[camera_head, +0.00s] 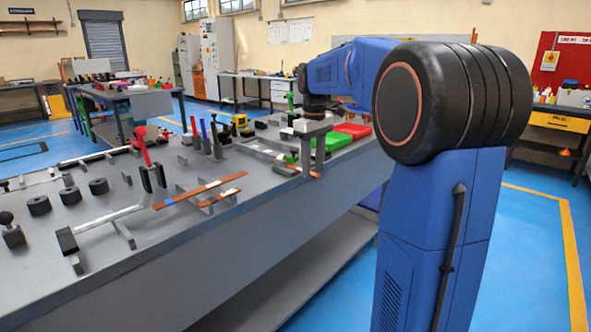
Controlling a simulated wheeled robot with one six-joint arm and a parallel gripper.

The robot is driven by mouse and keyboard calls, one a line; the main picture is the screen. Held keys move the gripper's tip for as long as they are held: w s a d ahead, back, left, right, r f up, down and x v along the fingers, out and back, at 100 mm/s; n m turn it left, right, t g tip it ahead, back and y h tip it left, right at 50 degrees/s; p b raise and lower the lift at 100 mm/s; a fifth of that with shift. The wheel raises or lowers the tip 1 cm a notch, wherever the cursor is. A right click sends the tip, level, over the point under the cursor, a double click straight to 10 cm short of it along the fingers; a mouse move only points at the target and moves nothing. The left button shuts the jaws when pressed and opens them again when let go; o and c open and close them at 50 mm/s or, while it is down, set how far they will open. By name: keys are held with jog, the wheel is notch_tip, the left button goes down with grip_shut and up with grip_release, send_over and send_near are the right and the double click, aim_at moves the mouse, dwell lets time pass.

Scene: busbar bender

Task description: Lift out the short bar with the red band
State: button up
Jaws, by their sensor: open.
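Two flat copper bars lie on low grey supports near the front edge of the workbench. The longer copper bar (205,189) has a pale bluish band near its left end. A shorter copper bar (219,198) lies just in front of it. I cannot make out a red band on either at this size. My gripper (311,168) points down, open, over the bench's right part, to the right of the copper bars and apart from them. Small parts behind its fingers are partly hidden, so I cannot tell what lies between them.
A red-handled lever (142,146) stands upright left of the bars. Several black round blocks (70,195) sit at the left. Green (337,141) and red (354,130) trays lie behind my gripper. Upright coloured tools (203,129) stand at the back.

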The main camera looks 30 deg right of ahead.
jog(key=shift+f, duration=0.25)
dwell(0.3)
grip_shut()
